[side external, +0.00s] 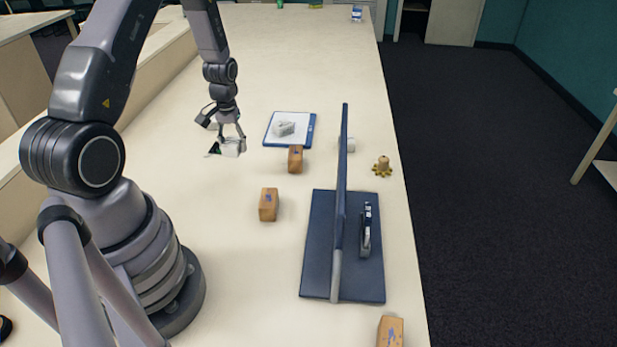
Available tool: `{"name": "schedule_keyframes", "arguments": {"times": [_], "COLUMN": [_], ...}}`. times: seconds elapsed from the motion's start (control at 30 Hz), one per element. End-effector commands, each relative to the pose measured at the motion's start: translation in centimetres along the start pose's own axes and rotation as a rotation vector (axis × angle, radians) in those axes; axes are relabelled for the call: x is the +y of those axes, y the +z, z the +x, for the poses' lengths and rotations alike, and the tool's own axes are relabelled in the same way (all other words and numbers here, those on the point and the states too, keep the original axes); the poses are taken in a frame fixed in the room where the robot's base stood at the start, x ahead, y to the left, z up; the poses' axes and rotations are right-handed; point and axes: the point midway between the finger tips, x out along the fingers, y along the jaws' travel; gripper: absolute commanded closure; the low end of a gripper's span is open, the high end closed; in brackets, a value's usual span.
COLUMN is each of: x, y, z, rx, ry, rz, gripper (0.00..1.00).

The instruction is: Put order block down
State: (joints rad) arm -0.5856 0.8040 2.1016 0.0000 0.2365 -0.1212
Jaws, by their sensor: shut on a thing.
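My gripper (229,139) hangs over the left middle of the table, pointing down. It is shut on a white block (233,148) with a dark and green mark at its left end. I take this to be the order block. I cannot tell for sure whether the block's underside touches the table. The block is to the left of a blue-edged board with a white sheet (300,118) and apart from it.
A grey-white piece (284,128) lies on the board. Wooden blocks stand nearby (295,160) and (268,206), another at the front (390,332). A dark upright panel (341,200) on a flat base (318,240) blocks the right. A brown knob-like piece (382,163) stands beyond. The far table is mostly clear.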

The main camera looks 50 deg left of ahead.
Motion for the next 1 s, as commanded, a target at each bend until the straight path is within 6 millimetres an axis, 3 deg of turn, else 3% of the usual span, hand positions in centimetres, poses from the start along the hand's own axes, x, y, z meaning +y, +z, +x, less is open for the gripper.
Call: {"name": "schedule_keyframes", "arguments": {"times": [0.03, 0.3, 0.43, 0.53, 0.67, 0.77, 0.9, 1.0], "x": [-0.1, -0.9, -0.9, 0.1, 4.2, 8.7, 14.7, 17.8], "y": [1.0, 7.2, 8.7, 8.7, 7.5, 6.7, 7.0, 7.6], "z": [-1.4, -3.8, -4.4, -5.0, -6.0, -7.3, -9.2, -10.3], "rx": [0.003, 0.000, 0.001, 0.004, 0.007, 0.008, 0.006, 0.004], "ry": [0.000, 0.000, 0.000, 0.001, 0.001, 0.002, 0.002, 0.001], "rz": [0.000, 0.000, 0.004, 0.049, 0.196, 0.346, 0.535, 0.631], "gripper": [0.90, 0.90, 0.90, 0.90, 0.90, 0.90, 0.90, 0.90]}}
